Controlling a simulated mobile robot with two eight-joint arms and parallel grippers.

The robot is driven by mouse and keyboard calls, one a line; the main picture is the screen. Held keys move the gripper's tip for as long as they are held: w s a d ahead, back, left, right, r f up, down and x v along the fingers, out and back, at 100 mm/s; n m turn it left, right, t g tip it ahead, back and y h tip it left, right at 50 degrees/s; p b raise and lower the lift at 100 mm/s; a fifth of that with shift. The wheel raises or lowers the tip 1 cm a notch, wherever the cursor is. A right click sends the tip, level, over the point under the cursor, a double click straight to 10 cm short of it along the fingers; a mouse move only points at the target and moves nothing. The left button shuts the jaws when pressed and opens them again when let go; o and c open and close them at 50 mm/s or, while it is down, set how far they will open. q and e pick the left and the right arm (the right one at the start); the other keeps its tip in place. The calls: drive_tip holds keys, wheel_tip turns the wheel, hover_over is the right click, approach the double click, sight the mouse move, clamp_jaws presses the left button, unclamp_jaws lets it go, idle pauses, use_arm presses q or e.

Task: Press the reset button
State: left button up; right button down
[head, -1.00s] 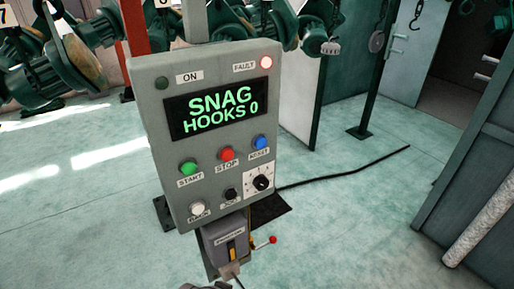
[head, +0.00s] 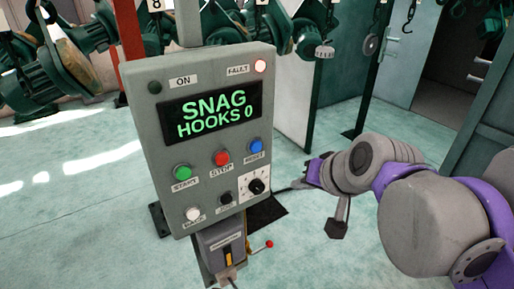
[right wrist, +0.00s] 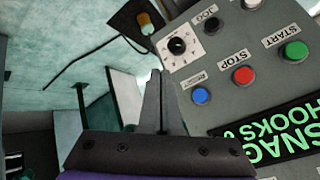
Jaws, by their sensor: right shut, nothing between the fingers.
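The blue reset button (head: 255,146) is at the right of the button row on the grey control panel (head: 165,140), and it also shows in the right wrist view (right wrist: 200,95). Its label appears upside down there. My right gripper (head: 308,171) is right of the panel, apart from the button in the head view. In the right wrist view its fingers (right wrist: 156,76) are together and empty, beside the panel's edge near the button. The display (head: 210,112) reads "SNAG HOOKS 0", and the fault lamp (head: 260,66) glows pinkish. My left gripper is not in view.
The red stop button (head: 221,158) and green start button (head: 182,172) sit beside the reset button. A black selector knob (head: 256,187) is below it. Green hoist parts (head: 70,60) hang behind.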

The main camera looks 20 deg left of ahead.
sight(256, 147)
drive_tip(key=shift+w+a+r, duration=0.1)
drive_tip(key=shift+a+r, duration=0.9)
drive_tip(key=w+a+p, duration=0.1)
drive_tip(key=w+a, duration=0.4)
drive_tip(key=a, duration=0.2)
drive_tip(key=shift+w, duration=0.25)
idle(1.6)
